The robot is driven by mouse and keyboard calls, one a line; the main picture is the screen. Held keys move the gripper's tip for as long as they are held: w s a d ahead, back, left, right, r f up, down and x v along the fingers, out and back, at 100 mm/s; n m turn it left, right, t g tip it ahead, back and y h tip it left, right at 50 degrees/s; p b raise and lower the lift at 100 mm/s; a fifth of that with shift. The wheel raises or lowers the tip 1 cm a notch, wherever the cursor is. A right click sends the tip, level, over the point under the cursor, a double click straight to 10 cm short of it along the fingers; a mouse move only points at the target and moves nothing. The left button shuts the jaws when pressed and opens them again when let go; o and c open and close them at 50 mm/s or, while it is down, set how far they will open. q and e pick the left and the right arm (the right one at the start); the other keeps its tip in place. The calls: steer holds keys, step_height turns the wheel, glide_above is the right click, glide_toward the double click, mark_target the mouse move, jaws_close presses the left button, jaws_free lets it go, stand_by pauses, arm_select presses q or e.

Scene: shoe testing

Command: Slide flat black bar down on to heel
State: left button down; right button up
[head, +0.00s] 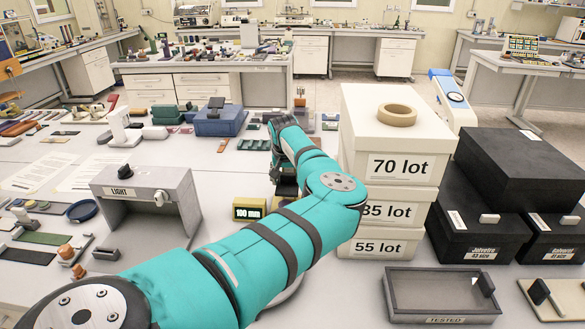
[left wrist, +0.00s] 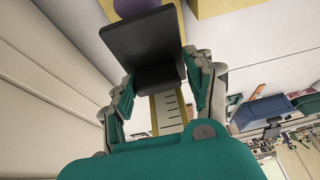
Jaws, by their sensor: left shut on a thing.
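The flat black bar (left wrist: 140,38) fills the upper middle of the left wrist view, with a dark block on its near side. My left gripper (left wrist: 160,78) is shut on this block, one finger on each side. A yellowish ruler strip (left wrist: 170,108) with black marks runs behind it. A purple thing (left wrist: 133,7), perhaps the heel, shows just beyond the bar; I cannot tell if they touch. In the head view a yellow-framed display reading 100 mm (head: 249,210) stands beside my left arm, which hides most of the gauge. My right gripper is out of view.
White lot boxes (head: 388,165) with a tape roll (head: 397,115) stand close right of my arm. Black shoe boxes (head: 480,220) and a TESTED tray (head: 440,318) are farther right. A grey LIGHT booth (head: 150,200) stands left. Papers and samples cover the table's left side.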

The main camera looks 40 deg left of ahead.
mark_target(289, 184)
arm_select(q)
steer(key=f, duration=0.2)
steer(key=shift+w+d+f, duration=0.15)
steer(key=shift+d+f, duration=0.1)
steer(key=shift+f, duration=0.5)
steer(key=shift+w+r, duration=0.1)
steer(key=c, duration=0.8)
jaws_free()
steer(key=shift+o, duration=1)
steer(key=shift+w+d, duration=0.1)
steer(key=shift+d, duration=0.1)
steer(key=shift+r, duration=0.15)
steer(key=shift+s+r, duration=0.25)
steer(key=shift+r, duration=0.05)
steer(key=v, duration=1.1)
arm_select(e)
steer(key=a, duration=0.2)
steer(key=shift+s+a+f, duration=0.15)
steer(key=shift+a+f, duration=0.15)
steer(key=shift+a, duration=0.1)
arm_select(q)
steer(key=shift+w, duration=0.15)
